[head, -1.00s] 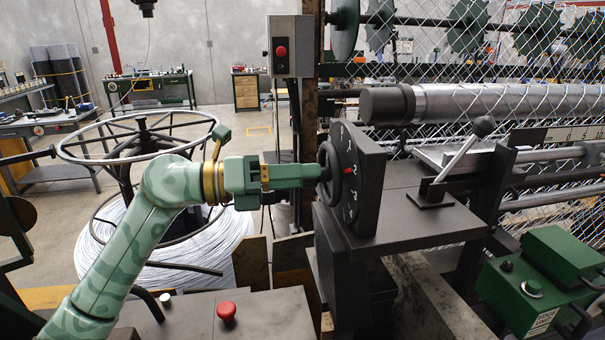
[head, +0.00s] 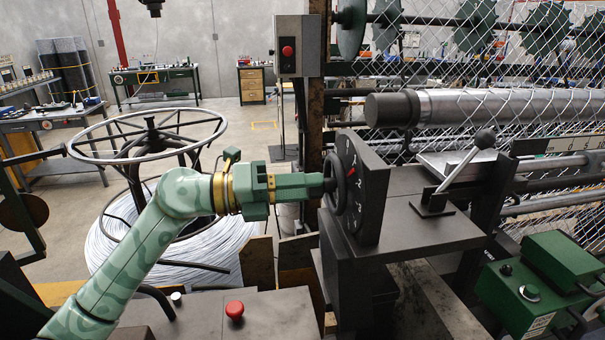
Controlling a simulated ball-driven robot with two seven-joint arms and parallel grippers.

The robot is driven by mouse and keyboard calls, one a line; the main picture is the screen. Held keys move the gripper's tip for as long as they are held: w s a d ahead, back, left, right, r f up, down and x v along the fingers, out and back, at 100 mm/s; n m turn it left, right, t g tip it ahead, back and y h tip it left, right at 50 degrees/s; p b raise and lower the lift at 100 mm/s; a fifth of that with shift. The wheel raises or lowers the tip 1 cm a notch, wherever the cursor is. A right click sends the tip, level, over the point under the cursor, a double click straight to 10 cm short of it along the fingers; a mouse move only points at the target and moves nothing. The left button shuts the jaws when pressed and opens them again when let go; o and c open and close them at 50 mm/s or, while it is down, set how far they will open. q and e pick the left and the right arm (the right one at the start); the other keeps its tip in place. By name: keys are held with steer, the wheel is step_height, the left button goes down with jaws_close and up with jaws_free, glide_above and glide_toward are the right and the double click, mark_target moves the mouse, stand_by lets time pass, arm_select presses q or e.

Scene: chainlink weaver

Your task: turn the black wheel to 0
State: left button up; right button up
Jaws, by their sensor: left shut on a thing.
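The black wheel (head: 341,190) is a dark round rim mounted upright on the left face of a dark dial plate (head: 373,205). White numerals are marked on the plate, small and steeply angled. A red pointer (head: 351,171) shows beside the wheel and tilts up to the right; I cannot tell exactly which numeral it points at. My left gripper (head: 329,184) reaches in level from the left and is shut on the wheel. Its fingertips and part of the wheel's near side are hidden by the gripper itself. My right gripper is not in view.
A lever with a black ball knob (head: 485,138) rises right of the dial. A red push button (head: 234,310) is on the panel below my arm. A grey switch box (head: 299,47) hangs on the post behind. A wire coil and reel (head: 148,137) stand left.

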arm_select(q)
steer(key=shift+n+t+p, duration=0.3)
steer(key=shift+n+p, duration=4.2)
steer(key=shift+p, duration=0.65)
steer(key=o, duration=1)
steer(key=shift+d, duration=0.1)
steer(key=b+v, duration=0.6)
steer(key=v, duration=1)
steer(key=shift+f+b, duration=0.15)
steer(key=shift+b, duration=0.15)
steer(key=shift+f, duration=0.1)
